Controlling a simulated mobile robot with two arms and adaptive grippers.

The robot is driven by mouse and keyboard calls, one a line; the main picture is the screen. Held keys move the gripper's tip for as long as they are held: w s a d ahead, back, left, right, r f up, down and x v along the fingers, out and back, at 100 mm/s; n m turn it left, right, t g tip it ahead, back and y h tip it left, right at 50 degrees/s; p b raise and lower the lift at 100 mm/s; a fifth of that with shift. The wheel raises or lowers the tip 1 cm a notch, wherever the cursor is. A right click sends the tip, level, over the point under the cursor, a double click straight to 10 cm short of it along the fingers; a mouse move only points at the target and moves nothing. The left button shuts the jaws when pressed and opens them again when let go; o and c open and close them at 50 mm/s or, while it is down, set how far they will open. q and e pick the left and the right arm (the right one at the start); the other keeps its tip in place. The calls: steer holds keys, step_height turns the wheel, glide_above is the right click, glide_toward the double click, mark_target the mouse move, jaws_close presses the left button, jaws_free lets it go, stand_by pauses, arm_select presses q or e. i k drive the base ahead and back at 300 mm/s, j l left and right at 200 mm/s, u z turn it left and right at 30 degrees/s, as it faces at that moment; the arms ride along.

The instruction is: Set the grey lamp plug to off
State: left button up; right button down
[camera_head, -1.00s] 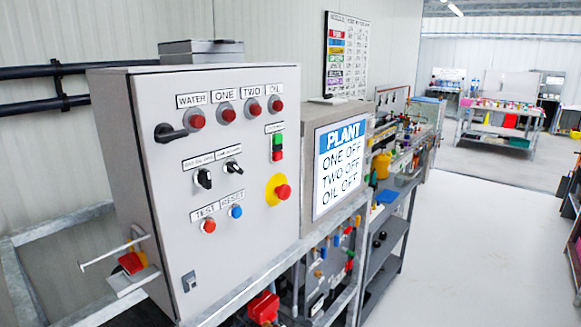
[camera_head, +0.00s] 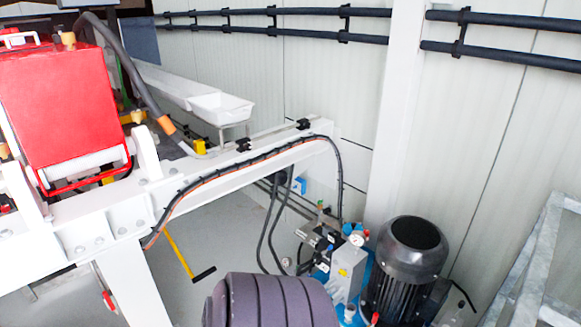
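I cannot make out a grey lamp plug in the view now. A small blue and white fitting (camera_head: 299,186) sits low on the back wall, partly behind cables; it is too small to tell what it is. Neither of my grippers is in view.
A white steel frame (camera_head: 220,178) with a black hose crosses the left and middle, carrying a red box (camera_head: 62,105). A black motor (camera_head: 411,250) stands beside a hydraulic unit (camera_head: 343,272) with gauges. A galvanised frame (camera_head: 533,255) is at right. Black pipes (camera_head: 275,32) run along the wall.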

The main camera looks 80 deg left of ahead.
mark_target(328, 228)
steer(key=u, duration=2.15)
